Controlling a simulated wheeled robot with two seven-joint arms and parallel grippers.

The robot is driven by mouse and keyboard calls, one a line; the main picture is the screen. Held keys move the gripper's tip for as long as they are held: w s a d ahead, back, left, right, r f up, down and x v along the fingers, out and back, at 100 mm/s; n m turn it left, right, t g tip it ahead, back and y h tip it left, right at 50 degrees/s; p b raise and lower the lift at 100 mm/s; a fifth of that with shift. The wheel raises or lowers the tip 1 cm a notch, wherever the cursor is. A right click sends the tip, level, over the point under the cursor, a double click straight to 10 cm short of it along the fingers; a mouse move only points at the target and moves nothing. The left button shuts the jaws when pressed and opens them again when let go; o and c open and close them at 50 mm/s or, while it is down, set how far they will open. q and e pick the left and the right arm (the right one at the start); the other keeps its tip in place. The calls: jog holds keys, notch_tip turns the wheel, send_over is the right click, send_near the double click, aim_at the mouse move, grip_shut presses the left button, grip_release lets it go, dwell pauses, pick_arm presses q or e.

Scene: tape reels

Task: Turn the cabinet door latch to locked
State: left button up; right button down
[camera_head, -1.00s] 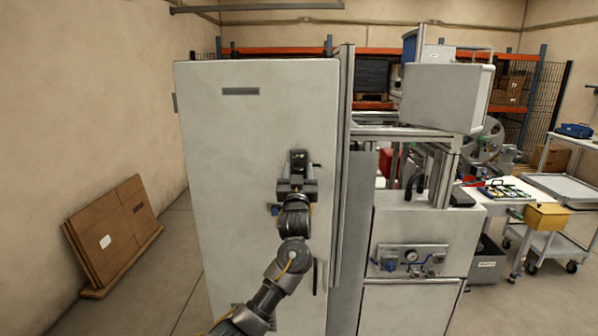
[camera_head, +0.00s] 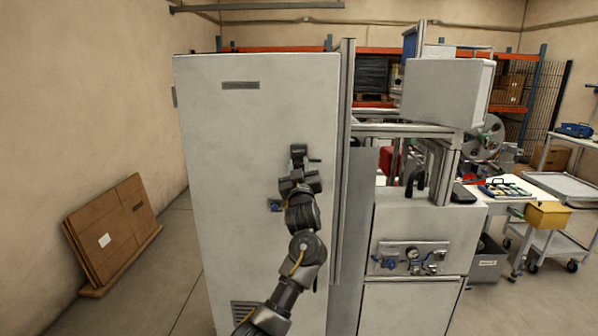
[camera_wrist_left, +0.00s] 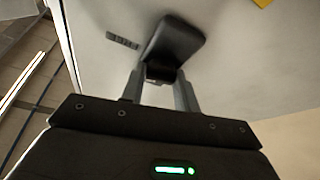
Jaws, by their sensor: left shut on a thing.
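The cabinet door (camera_head: 235,150) is a tall, pale grey panel, closed as far as I can see. Its dark latch (camera_head: 298,151) sits right of the door's middle. My left gripper (camera_head: 299,170) is at the latch from below, with its body slightly tilted. In the left wrist view, the latch's black handle (camera_wrist_left: 174,40) stands slanted, with its lower end between the two fingers of my left gripper (camera_wrist_left: 160,82), which is shut on it. A small dark plate (camera_wrist_left: 122,40) is on the door beside it. The latch's base is partly hidden. My right gripper is not in view.
A metal post (camera_head: 345,150) stands along the cabinet's right edge, beside a machine with a gauge panel (camera_head: 413,257). Flat cardboard (camera_head: 115,235) leans on the left wall.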

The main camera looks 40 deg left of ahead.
pick_arm(q)
jog(key=n+g+b, duration=0.1)
jog(key=n, duration=0.2)
jog(key=n+g+y+b, duration=0.1)
jog(key=n+g, duration=0.1)
jog(key=n, duration=0.1)
jog(key=shift+w+d+f, duration=0.1)
jog(key=shift+d+f, duration=0.05)
jog(key=n+g+b, duration=0.1)
jog(key=n, duration=0.1)
jog(key=n+g+b, duration=0.1)
jog(key=n, duration=0.2)
jog(key=shift+y, duration=0.4)
jog(key=n+b, duration=0.1)
jog(key=n, duration=0.1)
jog(key=n+g+b, duration=0.1)
jog(key=n, duration=0.1)
jog(key=shift+r+n+g+h, duration=0.2)
jog(key=shift+n+g+h, duration=0.1)
jog(key=shift+h, duration=0.1)
jog(key=shift+n+g+h+b, duration=0.3)
jog(key=shift+n+g+b, duration=0.1)
jog(key=shift+n, duration=0.8)
jog(key=shift+r, duration=0.1)
jog(key=o, duration=1)
jog(key=shift+c, duration=0.2)
